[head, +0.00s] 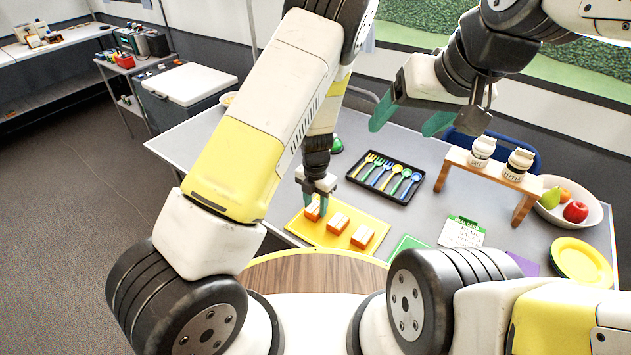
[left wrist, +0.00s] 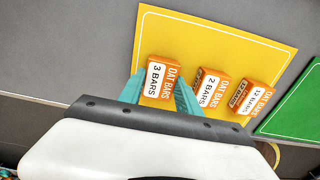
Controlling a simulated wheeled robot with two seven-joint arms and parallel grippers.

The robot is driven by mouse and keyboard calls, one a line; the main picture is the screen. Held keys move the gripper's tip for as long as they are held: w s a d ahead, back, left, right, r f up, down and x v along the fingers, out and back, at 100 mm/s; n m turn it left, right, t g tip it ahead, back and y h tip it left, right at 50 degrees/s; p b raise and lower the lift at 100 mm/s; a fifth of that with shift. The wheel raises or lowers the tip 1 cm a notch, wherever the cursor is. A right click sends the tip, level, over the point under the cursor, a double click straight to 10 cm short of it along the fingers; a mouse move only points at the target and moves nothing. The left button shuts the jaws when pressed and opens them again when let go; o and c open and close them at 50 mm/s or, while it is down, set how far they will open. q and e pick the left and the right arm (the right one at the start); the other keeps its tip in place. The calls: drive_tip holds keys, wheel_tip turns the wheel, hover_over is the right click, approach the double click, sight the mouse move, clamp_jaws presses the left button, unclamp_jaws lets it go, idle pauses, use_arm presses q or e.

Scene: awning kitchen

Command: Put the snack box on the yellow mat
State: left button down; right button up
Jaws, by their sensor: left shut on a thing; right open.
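Three orange-and-white oat bar snack boxes are at the yellow mat (head: 347,217). In the head view the left box (head: 312,211) is between the fingers of my left gripper (head: 314,200). The middle box (head: 338,222) and the right box (head: 362,236) lie on the mat. In the left wrist view the held box (left wrist: 161,82) reads "3 BARS", and the others read "2 BARS" (left wrist: 210,92) and "12 BARS" (left wrist: 252,100). My left gripper is shut on the "3 BARS" box, over the mat; I cannot tell whether the box touches it. My right gripper (head: 408,122) is open and empty, above the table.
A black tray (head: 352,176) of colored cutlery lies behind the mat. A wooden stand (head: 492,172) holds two shakers. A fruit bowl (head: 590,213), yellow plates (head: 581,262) and a paper card (head: 461,232) are to the right. A green mat (left wrist: 294,110) lies beside the yellow one.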

use_arm(q)
drive_tip(key=shift+f, duration=0.1)
drive_tip(key=c, duration=0.8)
unclamp_jaws()
drive_tip(key=shift+c, duration=0.2)
wheel_tip(320, 180, up, 12)
wheel_tip(320, 180, up, 8)
drive_tip(key=m+h, duration=0.2)
drive_tip(key=m, duration=0.4)
hover_over(315, 207)
drive_tip(key=s+a, duration=0.2)
drive_tip(key=s, duration=0.1)
drive_tip(key=s+a+r+m+t, duration=0.3)
drive_tip(key=s+a+r+m, duration=0.3)
drive_tip(key=s+r+m, duration=0.2)
drive_tip(key=s+a+r+m+t, duration=0.3)
drive_tip(key=s+a+r+m, duration=0.3)
drive_tip(key=r+m, duration=0.6)
drive_tip(key=s+m, duration=0.2)
drive_tip(key=m, duration=0.1)
drive_tip(key=shift+s+r, duration=0.3)
drive_tip(key=shift+s, duration=0.1)
